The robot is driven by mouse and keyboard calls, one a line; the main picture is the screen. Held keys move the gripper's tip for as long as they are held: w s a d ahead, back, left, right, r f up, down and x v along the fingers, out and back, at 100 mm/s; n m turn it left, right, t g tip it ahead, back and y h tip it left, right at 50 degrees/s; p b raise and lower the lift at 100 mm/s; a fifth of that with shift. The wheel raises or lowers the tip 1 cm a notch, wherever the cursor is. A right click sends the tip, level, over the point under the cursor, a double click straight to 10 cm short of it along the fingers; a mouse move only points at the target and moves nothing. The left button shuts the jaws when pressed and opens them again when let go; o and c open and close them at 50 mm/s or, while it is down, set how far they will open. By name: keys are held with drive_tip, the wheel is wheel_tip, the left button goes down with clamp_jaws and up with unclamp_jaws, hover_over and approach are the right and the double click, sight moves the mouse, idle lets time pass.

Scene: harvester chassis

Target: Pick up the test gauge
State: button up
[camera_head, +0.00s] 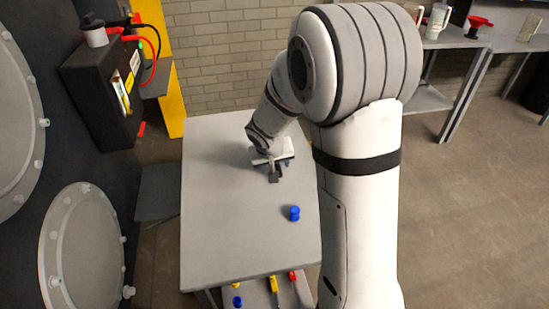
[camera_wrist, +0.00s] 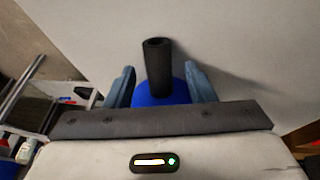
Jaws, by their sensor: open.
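A black cylinder with a rounded blue part, which looks like the test gauge (camera_wrist: 158,68), is between my gripper's fingers in the wrist view. My gripper (camera_wrist: 160,85) is open, with one blue-grey finger on each side and gaps beside the cylinder. The blue part is partly hidden behind the gripper's dark front edge. In the head view my gripper (camera_head: 273,172) is low over the grey table (camera_head: 225,220), and a dark piece shows at its tip. Whether the fingers touch the blue part cannot be told.
A separate small blue object (camera_head: 294,213) stands on the table nearer the front right. A lower shelf (camera_head: 262,295) holds several small coloured items. A black box (camera_head: 105,85) with red and black cables is on the left. The table's left part is clear.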

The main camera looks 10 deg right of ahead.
clamp_jaws()
idle(0.4)
wheel_tip(320, 180, up, 10)
drive_tip(key=p, duration=0.2)
drive_tip(key=shift+w+d+f+p, duration=0.1)
drive_tip(key=shift+d+f+p, duration=0.05)
drive_tip(key=shift+p, duration=0.25)
drive_tip(key=f+p, duration=0.3)
drive_tip(key=f, duration=0.2)
drive_tip(key=w+f+p, duration=0.1)
drive_tip(key=f+p, duration=0.1)
drive_tip(key=shift+d+f+p, duration=0.1)
drive_tip(key=shift+f+p, duration=0.15)
drive_tip(key=shift+p, duration=0.05)
drive_tip(key=shift+f, duration=0.4)
